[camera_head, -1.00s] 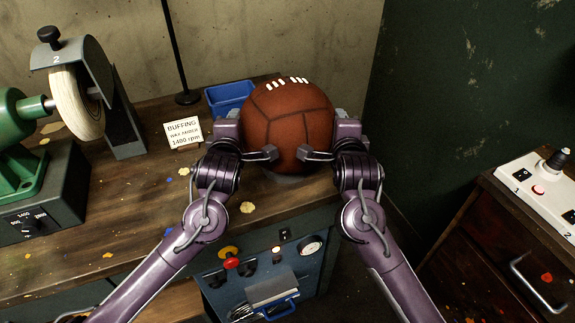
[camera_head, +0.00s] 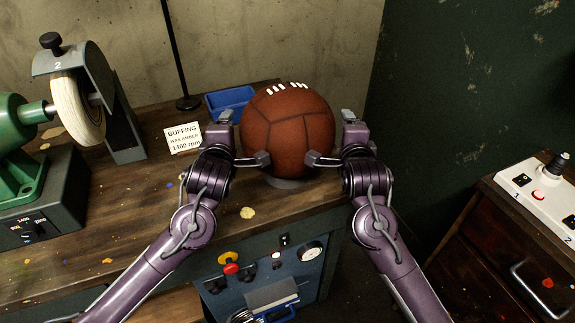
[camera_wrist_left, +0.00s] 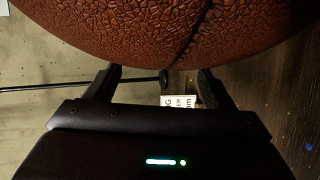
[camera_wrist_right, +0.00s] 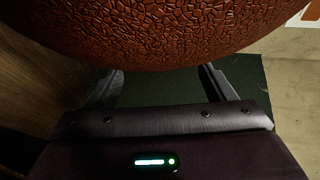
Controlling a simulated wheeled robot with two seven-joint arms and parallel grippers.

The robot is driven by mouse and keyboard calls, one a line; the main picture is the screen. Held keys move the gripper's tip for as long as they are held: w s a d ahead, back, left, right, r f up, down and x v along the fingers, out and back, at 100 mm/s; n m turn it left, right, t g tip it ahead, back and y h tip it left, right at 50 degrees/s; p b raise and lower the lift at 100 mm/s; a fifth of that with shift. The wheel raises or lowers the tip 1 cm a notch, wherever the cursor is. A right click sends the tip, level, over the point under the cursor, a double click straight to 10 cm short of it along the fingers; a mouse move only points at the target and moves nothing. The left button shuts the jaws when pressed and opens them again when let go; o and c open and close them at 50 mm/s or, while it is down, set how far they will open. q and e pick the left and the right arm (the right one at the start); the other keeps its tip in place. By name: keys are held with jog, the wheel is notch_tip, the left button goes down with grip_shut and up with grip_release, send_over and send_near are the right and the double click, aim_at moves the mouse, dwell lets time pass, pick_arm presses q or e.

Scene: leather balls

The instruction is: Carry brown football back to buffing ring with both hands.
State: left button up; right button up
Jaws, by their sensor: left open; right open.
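The brown football (camera_head: 287,130), with white laces on top, sits on a grey ring (camera_head: 285,184) at the table's front edge; most of the ring is hidden beneath it. My left gripper (camera_head: 243,138) is open at the ball's left side, and my right gripper (camera_head: 331,137) is open at its right side. The ball's pebbled leather fills the top of the left wrist view (camera_wrist_left: 170,30) and the right wrist view (camera_wrist_right: 160,30). The fingers in both wrist views are spread with nothing between them. Whether any fingertip still touches the ball I cannot tell.
A buffing wheel (camera_head: 78,110) on a green motor stands at the left. A "BUFFING" card (camera_head: 184,138) and a blue tray (camera_head: 230,102) are behind my left gripper. A control panel (camera_head: 262,275) is below the table edge. A white switch box (camera_head: 535,190) is on the right cabinet.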

pick_arm(q)
jog(key=v, duration=1.2)
pick_arm(e)
jog(key=v, duration=1.2)
